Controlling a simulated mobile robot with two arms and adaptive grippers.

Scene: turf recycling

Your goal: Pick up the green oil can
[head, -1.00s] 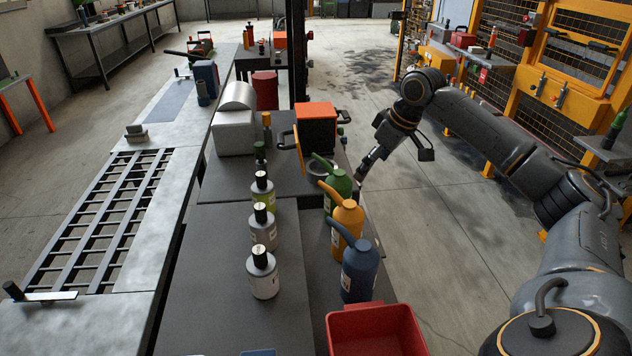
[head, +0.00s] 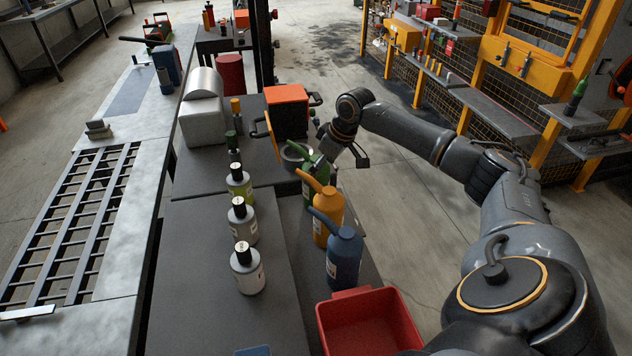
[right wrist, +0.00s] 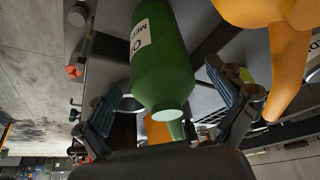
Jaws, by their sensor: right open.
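The green oil can (head: 320,172) stands on the dark bench behind the yellow can, its spout pointing left in the head view. My right gripper (head: 326,154) has reached it from behind and partly covers it. In the right wrist view the can's green body (right wrist: 162,60), with a white label, lies between the two spread fingers of the open right gripper (right wrist: 163,85). I see no clear finger contact on it. My left gripper is not in view.
A yellow can (head: 327,218) and a blue can (head: 344,260) stand in line nearer me, the yellow one close beside the right gripper. A red bin (head: 362,320) is in front. Several labelled bottles (head: 243,225) stand to the left. An orange-topped box (head: 286,112) stands behind.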

